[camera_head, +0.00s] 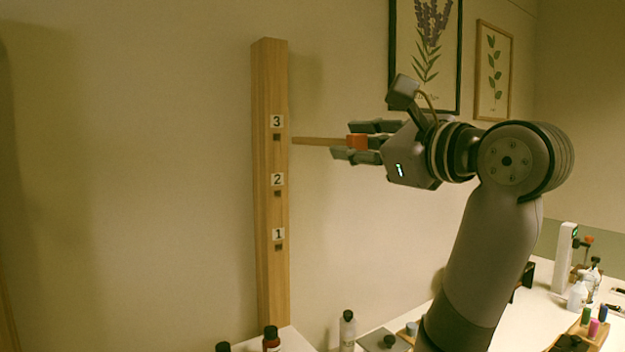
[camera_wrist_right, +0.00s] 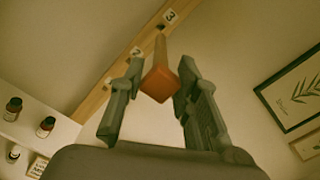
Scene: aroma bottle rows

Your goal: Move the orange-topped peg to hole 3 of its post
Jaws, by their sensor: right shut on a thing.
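The wooden post (camera_head: 269,215) stands upright at the centre left, with square holes labelled 3, 2 and 1 from top to bottom. All the holes look dark and empty. My right gripper (camera_head: 353,141) is shut on the orange top of the peg (camera_head: 318,141). The peg points left, nearly level, with its tip close to the post at about the height of hole 3 (camera_head: 277,137). I cannot tell whether it touches the post. In the wrist view the orange end (camera_wrist_right: 160,84) sits between the fingers, and the shaft points towards the label 3. My left gripper is not in view.
Small bottles stand below the post, such as a brown one (camera_head: 271,338) and a clear one (camera_head: 347,330). A white table (camera_head: 519,318) with bottles and a wooden tray is at the lower right. Framed pictures (camera_head: 493,70) hang behind my arm. The space around the peg is clear.

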